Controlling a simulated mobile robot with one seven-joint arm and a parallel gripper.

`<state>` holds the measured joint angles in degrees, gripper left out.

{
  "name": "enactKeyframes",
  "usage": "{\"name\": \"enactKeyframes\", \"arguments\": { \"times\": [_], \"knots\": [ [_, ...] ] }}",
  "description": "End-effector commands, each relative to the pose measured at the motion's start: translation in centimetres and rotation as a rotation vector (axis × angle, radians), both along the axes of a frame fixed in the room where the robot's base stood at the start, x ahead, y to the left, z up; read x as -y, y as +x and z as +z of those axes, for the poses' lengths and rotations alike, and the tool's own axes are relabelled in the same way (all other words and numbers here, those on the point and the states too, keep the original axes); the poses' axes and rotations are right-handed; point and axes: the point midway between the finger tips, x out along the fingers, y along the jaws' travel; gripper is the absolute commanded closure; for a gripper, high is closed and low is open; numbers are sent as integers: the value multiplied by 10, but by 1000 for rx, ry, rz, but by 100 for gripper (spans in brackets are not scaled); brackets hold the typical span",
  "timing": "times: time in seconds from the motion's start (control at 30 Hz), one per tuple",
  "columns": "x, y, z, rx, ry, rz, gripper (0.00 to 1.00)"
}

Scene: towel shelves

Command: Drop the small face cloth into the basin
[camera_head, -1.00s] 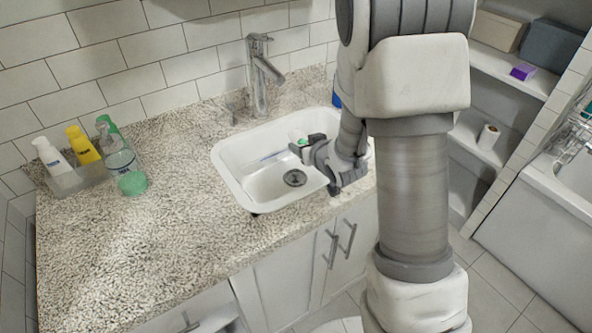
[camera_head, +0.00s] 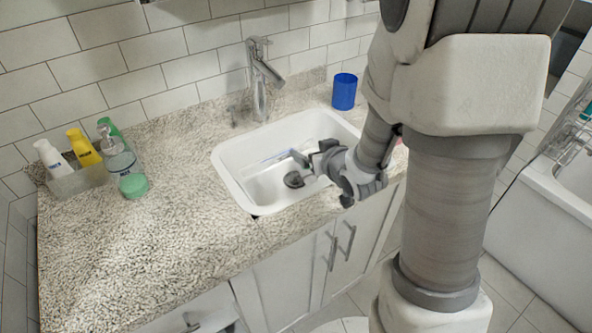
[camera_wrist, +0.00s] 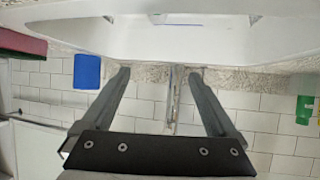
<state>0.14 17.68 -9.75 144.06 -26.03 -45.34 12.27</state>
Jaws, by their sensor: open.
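The white basin (camera_head: 232,172) is set in the speckled counter, and it also shows across the top of the wrist view (camera_wrist: 100,38). My gripper (camera_head: 303,161) is over the basin's right part, near the drain. In the wrist view its two fingers (camera_wrist: 158,72) are spread apart with nothing between them. A thin pale and bluish item (camera_head: 265,160) lies inside the basin; I cannot tell what it is. I cannot clearly make out the small face cloth. My gripper and arm hide part of the basin's right side.
A blue cup (camera_head: 344,91) stands behind the basin's right end. The faucet (camera_head: 260,80) rises behind the basin. A tray of bottles (camera_head: 78,181) and a soap dispenser (camera_head: 122,165) stand at the left. Dark red and green material (camera_wrist: 22,42) shows at the wrist view's left. The front-left counter is clear.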

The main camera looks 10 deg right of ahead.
Motion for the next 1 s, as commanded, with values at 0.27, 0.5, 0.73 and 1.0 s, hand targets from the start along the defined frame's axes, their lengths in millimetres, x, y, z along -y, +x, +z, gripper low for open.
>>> {"name": "enactKeyframes", "arguments": {
  "times": [0.27, 0.5, 0.73, 1.0],
  "knots": [
    [1, -12, 2, 5, 2, 3, 6],
    [3, -25, 9, 5, 1, 4, 6],
    [5, -38, 16, 5, 3, 6, 6],
    [8, -57, 27, 2, -2, 7, 6]
  ]
}}
